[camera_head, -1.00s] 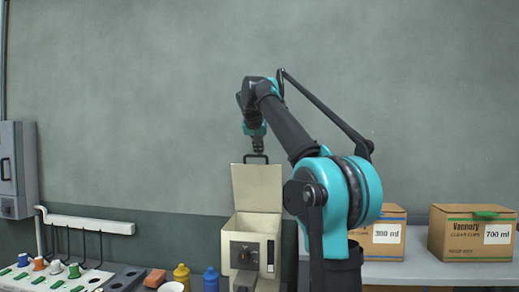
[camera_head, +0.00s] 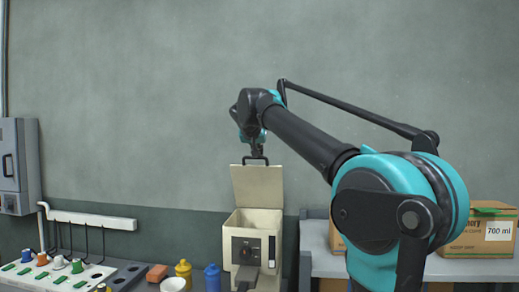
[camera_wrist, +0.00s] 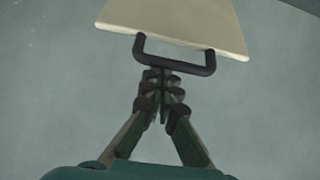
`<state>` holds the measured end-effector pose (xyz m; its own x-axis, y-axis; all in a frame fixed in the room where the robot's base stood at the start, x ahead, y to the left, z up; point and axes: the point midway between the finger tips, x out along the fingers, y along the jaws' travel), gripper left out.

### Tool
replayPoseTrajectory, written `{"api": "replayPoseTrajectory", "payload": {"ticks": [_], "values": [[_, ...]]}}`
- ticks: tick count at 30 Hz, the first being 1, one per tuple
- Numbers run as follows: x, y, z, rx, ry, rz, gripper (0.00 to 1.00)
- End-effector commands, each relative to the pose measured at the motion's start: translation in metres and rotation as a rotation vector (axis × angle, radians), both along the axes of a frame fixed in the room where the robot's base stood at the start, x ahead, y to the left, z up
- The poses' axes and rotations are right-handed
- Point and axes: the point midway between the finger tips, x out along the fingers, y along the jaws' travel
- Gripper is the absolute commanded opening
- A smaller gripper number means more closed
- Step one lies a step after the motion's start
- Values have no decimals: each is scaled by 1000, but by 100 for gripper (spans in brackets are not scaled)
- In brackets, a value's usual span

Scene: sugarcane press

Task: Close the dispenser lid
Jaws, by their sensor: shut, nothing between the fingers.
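The dispenser (camera_head: 244,222) is a cream box with a dark front panel, standing at the lower middle of the head view. Its lid (camera_head: 258,186) stands open and upright at the back, with a black handle (camera_head: 255,160) on its top edge. In the wrist view, the lid (camera_wrist: 180,22) is at the top and the handle (camera_wrist: 175,54) runs along its near edge. My gripper (camera_wrist: 158,78) is shut and empty, with its fingertips right at the handle. It also shows above the handle in the head view (camera_head: 257,155). I cannot tell whether they touch.
Yellow (camera_head: 183,272) and blue (camera_head: 211,277) bottles, a white bowl (camera_head: 173,285) and an orange block (camera_head: 157,273) stand left of the dispenser. Colored cups sit on a white rack (camera_head: 50,275) at far left. A cardboard box (camera_head: 478,222) stands at right.

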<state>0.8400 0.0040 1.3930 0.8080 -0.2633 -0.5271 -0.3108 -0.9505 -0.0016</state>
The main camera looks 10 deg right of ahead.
Motion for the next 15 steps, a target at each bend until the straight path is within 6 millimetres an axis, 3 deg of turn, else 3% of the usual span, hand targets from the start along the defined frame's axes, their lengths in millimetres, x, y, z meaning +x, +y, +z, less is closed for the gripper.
{"api": "replayPoseTrajectory", "payload": {"ticks": [15], "values": [[-76, 26, -57, -104, -319, 6, 0]]}}
